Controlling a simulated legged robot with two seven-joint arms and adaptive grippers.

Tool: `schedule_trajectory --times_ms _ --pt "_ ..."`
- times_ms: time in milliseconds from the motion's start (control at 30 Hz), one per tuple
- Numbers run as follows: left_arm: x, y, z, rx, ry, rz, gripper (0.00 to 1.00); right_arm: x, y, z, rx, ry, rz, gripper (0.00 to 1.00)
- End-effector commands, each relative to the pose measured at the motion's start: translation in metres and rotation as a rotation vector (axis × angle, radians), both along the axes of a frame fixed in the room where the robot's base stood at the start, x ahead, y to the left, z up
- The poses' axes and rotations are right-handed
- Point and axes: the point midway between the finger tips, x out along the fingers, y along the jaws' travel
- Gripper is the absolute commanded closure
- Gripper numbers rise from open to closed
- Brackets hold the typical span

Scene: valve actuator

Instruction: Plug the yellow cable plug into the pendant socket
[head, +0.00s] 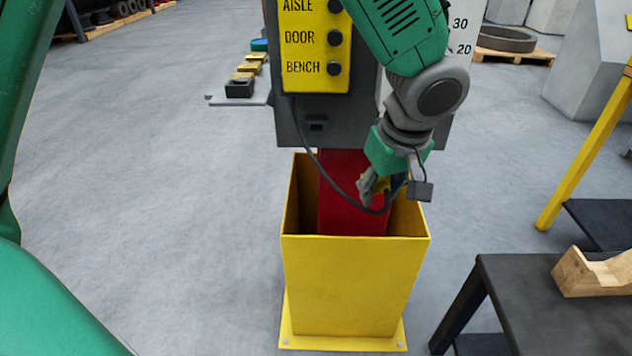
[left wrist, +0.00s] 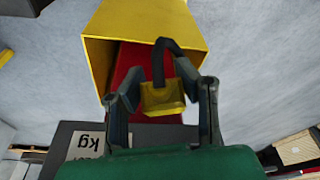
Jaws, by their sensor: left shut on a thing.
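My left gripper (head: 372,187) is at the mouth of the yellow bin, below the grey pendant box (head: 297,128). It is shut on the yellow cable plug, which sits between the fingers in the left wrist view (left wrist: 162,97). In the head view the plug is mostly hidden by the fingers. A dark cable (head: 325,178) hangs from the box's left side and loops to the gripper. A small dark recess, apparently the pendant socket (head: 317,123), is on the box's lower front. The plug is apart from it, lower and to the right. My right gripper is out of view.
The yellow bin (head: 350,285) stands open around a red post (head: 345,200) below the box. A yellow panel (head: 313,45) with black buttons is above the socket. A shelf with small blocks (head: 240,87) is at left. A dark table (head: 530,290) with a wooden cradle (head: 590,272) is at right.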

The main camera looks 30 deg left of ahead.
Motion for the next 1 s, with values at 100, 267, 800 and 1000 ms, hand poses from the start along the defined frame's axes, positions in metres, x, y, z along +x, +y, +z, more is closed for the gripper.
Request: schedule_trajectory --times_ms 100,267,800,1000 --pt "-0.005 0.031 -0.015 0.104 -0.08 -0.142 1.0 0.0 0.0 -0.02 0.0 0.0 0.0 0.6" --pt "-0.006 0.077 -0.018 0.193 -0.179 -0.269 1.0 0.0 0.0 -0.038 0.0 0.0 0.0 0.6" --pt "-0.004 0.119 0.0 0.257 -0.267 -0.34 1.0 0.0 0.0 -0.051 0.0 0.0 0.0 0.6" --pt "-0.004 0.119 0.002 0.259 -0.264 -0.344 1.0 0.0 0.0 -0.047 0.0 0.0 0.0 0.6"
